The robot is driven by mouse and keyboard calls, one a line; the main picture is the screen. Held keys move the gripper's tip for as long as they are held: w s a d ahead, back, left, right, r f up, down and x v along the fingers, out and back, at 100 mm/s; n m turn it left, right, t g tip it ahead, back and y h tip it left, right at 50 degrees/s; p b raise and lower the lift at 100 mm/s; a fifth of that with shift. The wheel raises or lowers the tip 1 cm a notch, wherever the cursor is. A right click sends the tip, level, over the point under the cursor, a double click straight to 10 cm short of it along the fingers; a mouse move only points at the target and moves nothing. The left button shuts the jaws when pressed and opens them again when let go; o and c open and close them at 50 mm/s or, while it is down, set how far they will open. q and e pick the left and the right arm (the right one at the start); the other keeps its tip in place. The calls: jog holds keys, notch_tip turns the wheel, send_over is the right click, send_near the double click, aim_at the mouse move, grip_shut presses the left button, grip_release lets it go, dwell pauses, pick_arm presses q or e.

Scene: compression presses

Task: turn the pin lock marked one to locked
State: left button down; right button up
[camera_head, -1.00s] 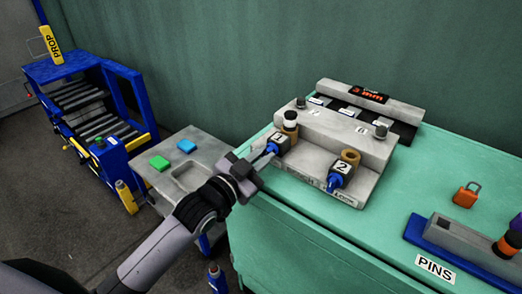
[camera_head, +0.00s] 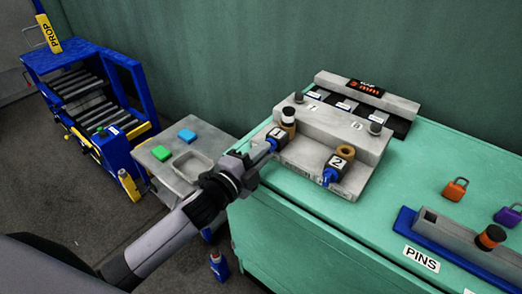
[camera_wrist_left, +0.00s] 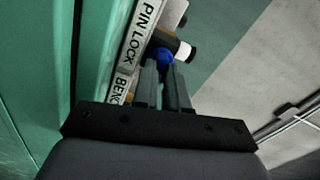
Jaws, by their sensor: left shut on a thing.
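The pin lock marked one (camera_head: 277,134) is a dark block with a white "1" label, at the left end of a grey fixture on the green bench. Its blue handle (camera_head: 271,145) points down toward my left gripper (camera_head: 265,151). My left gripper is shut on this handle. In the left wrist view, the two fingers (camera_wrist_left: 164,72) hold the blue handle (camera_wrist_left: 160,56), beside the "PIN LOCK" lettering. The fingers hide part of the handle. The pin lock marked two (camera_head: 339,162), also with a blue handle, sits to the right. My right gripper is not in view.
The grey fixture (camera_head: 318,155) stands on the green bench (camera_head: 300,216). Orange and purple padlocks (camera_head: 455,189) and a "PINS" rack (camera_head: 460,242) lie to the right. A grey side table (camera_head: 160,172) with green and blue blocks stands left, beside a blue roller rack (camera_head: 135,92).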

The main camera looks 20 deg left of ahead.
pick_arm(q)
jog(key=shift+m, duration=1.6)
jog(key=c, duration=1.2)
grip_release()
jog(key=shift+o, duration=0.2)
jog(key=v, duration=0.7)
